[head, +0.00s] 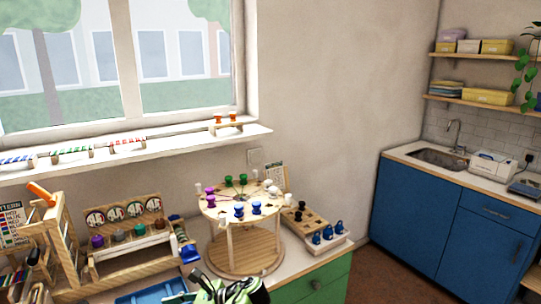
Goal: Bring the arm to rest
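A green, white and black part (232,291), which looks like part of one of my arms or its gripper, shows at the bottom edge, in front of the counter. It is cut off by the frame; it seems to be my right one, but this is not certain. Its fingers cannot be made out, so whether it is open or shut, or holds anything, is unclear. No other gripper is visible.
A round wooden stand (245,264) with coloured knobs on top is close behind that part. A wooden rack (112,268) with coloured knobs and a blue tray (150,293) are to the left. A knob board (305,219) lies right. A blue cabinet (415,215) stands across the floor.

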